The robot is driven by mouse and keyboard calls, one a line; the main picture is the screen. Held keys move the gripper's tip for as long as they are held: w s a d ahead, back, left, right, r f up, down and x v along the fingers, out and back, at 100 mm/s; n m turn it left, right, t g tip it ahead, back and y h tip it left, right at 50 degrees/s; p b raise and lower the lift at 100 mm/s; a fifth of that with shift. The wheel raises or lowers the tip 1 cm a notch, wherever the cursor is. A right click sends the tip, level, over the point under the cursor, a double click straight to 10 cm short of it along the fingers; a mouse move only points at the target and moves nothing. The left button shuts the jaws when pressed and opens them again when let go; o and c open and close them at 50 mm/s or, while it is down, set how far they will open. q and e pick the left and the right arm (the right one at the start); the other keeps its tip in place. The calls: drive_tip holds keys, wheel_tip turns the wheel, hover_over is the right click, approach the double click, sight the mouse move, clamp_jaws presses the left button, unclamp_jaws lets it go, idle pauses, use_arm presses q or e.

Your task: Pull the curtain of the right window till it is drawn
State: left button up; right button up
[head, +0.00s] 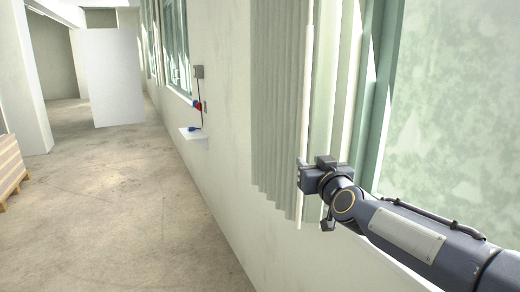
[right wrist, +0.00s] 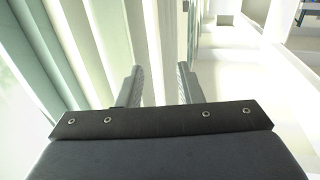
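The grey-green pleated curtain (head: 280,95) hangs bunched at the left side of the right window (head: 455,100); the glass to its right is uncovered. A thin pale upright edge or rod (head: 300,208) runs down the curtain's right side. My right gripper (head: 303,178) is at this edge, near the curtain's lower part. In the right wrist view, its two fingers (right wrist: 160,88) stand apart, with a pale upright strip showing between or behind them. I cannot tell whether they touch it. The curtain folds (right wrist: 110,30) show left of the fingers. My left gripper is out of view.
A small white wall shelf (head: 194,133) with a blue item juts out farther along the wall, below a grey box (head: 198,72). A white panel (head: 113,78) stands at the back, a wooden pallet (head: 10,170) at left. The concrete floor (head: 130,210) is clear.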

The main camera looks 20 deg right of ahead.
sight(304, 154)
drive_tip(key=w, duration=0.2)
drive_tip(key=w+d, duration=0.1)
drive_tip(key=w, duration=0.2)
drive_tip(key=w+d, duration=0.1)
drive_tip(key=w, duration=0.1)
drive_tip(key=shift+w+p, duration=0.15)
drive_tip(key=shift+p, duration=0.15)
clamp_jaws()
